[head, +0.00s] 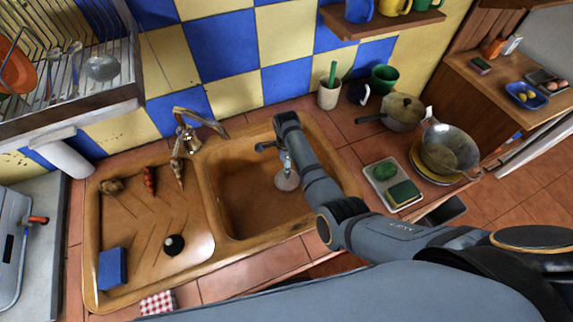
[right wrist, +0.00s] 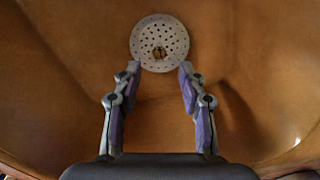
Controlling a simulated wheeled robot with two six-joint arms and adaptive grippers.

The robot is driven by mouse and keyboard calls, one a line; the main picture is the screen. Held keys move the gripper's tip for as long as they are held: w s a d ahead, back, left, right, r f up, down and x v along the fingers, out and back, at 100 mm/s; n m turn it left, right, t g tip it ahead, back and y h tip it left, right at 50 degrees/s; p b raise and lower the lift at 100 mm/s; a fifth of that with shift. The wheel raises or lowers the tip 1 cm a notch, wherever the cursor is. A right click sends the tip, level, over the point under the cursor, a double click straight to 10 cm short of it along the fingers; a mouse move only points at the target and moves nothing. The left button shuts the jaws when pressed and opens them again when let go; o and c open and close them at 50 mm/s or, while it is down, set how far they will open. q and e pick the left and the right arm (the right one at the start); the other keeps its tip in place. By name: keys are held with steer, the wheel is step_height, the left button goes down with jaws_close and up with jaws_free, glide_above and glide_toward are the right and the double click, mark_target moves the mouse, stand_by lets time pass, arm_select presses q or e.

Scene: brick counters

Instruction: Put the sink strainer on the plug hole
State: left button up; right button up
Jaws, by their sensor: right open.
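A pale round disc with many small holes and a brownish centre, which looks like the sink strainer (head: 287,181), lies on the floor of the brown sink basin (head: 245,205). It also shows in the right wrist view (right wrist: 142,42). No separate plug hole shows; I cannot tell whether it lies under the disc. My right gripper (head: 286,164) reaches down into the basin. In the right wrist view my right gripper (right wrist: 159,72) is open, its fingertips near the disc's lower edge with nothing between them. My left gripper is out of view.
The draining board (head: 150,215) on the left holds a black round thing (head: 174,245), a blue sponge (head: 112,268) and several small items. The tap (head: 190,125) stands behind the basin. Pans (head: 403,112) and a sponge tray (head: 405,203) are to the right.

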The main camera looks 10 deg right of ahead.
arm_select(q)
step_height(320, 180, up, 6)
steer(key=p, duration=0.4)
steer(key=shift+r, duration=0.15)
arm_select(e)
step_height(320, 180, up, 6)
steer(key=shift+f, duration=0.1)
